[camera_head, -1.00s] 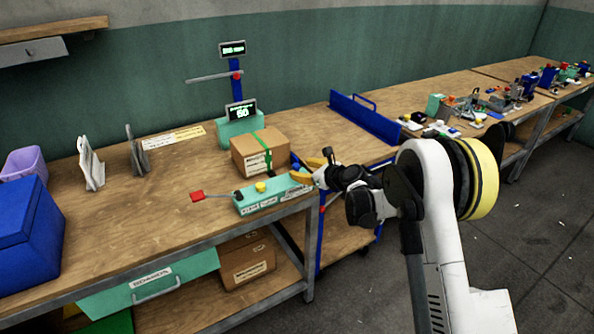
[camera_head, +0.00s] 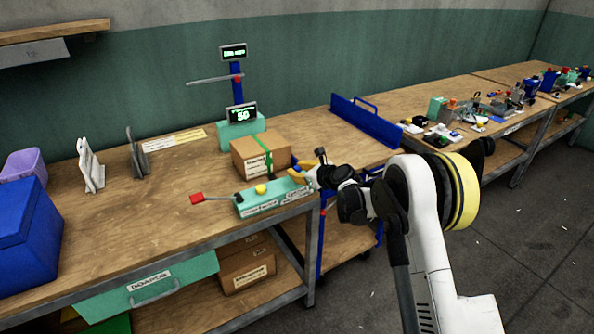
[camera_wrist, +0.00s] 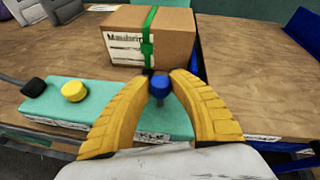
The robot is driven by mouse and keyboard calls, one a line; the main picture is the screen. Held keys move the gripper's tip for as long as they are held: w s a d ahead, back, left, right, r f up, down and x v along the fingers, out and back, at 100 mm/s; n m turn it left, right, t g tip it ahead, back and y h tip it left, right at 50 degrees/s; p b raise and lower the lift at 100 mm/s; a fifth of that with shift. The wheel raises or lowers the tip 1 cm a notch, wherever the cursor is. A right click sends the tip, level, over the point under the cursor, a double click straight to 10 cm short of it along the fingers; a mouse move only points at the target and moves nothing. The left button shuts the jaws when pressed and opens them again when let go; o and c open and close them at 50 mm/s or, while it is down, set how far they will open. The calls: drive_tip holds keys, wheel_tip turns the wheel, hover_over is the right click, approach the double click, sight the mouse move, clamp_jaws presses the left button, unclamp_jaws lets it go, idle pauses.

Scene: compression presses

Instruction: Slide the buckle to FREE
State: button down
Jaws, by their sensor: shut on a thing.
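A green control block (camera_head: 255,206) lies along the front edge of the workbench. It bears a yellow knob (camera_head: 261,189), also seen in the wrist view (camera_wrist: 74,91), and a blue knob (camera_wrist: 160,86) at its right end. My gripper (camera_head: 298,168) has its yellow fingers closed around the blue knob, which shows between the fingertips in the wrist view. A cardboard box (camera_head: 262,157) with a green strap (camera_wrist: 149,35) stands just behind the block. I cannot tell which part is the buckle, and the block's labels are too small to read.
A red-ended lever (camera_head: 197,198) sticks out left of the block. A display post (camera_head: 236,90) stands behind the box. A blue rail (camera_head: 367,122) lies to the right. A blue bin (camera_head: 25,235) stands far left. The bench middle is clear.

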sight(284, 185)
drive_tip(key=s+a, duration=0.1)
drive_tip(key=a, duration=0.1)
drive_tip(key=s+a, duration=0.2)
drive_tip(key=shift+a, duration=0.25)
drive_tip(key=c, duration=1.1)
unclamp_jaws()
drive_tip(key=shift+s+a, duration=0.1)
drive_tip(key=shift+c, duration=0.2)
drive_tip(key=shift+d, duration=0.2)
drive_tip(key=v, duration=1.1)
drive_tip(key=shift+s+r, duration=0.2)
drive_tip(key=shift+s, duration=0.2)
drive_tip(key=shift+d, duration=0.15)
